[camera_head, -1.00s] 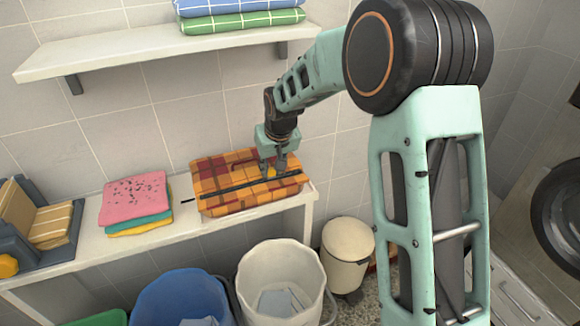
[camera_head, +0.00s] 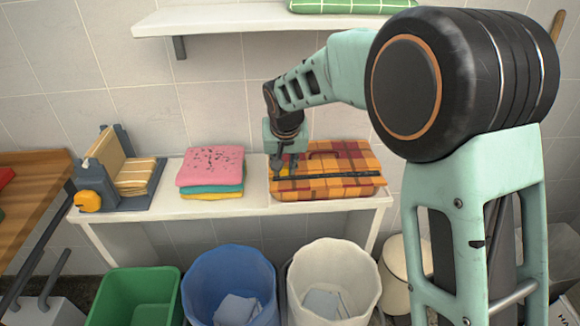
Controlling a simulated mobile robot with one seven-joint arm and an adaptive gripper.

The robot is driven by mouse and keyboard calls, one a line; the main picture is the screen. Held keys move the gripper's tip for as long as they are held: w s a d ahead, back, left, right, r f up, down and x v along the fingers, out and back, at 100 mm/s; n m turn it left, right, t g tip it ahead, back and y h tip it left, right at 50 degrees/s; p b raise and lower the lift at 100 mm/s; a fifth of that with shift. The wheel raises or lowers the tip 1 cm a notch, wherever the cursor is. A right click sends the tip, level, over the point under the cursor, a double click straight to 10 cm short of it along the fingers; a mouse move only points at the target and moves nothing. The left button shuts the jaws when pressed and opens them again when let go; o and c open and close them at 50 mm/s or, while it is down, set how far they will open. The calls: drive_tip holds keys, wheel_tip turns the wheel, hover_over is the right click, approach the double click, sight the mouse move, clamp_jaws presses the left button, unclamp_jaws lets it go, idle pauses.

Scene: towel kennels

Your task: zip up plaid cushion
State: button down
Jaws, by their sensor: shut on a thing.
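The plaid cushion (camera_head: 340,188), orange and dark red, lies on the white bench against the tiled wall. A dark zip strip (camera_head: 335,176) runs across its top from left to right. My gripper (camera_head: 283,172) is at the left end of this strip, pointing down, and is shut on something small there. That looks like the zip pull, but the fingers mostly hide it. A dark curved line, perhaps a handle, shows on the cushion behind the strip.
Folded pink, teal and yellow towels (camera_head: 211,171) lie left of the cushion on the bench (camera_head: 240,207). A grey device with tan cloth (camera_head: 128,178) stands further left. Green (camera_head: 131,297), blue (camera_head: 230,262) and white (camera_head: 333,254) bins stand below. A shelf (camera_head: 215,19) hangs above.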

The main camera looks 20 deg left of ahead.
drive_tip(key=c, duration=1.7)
unclamp_jaws()
drive_tip(key=v, duration=1.2)
drive_tip(key=shift+d, duration=0.1)
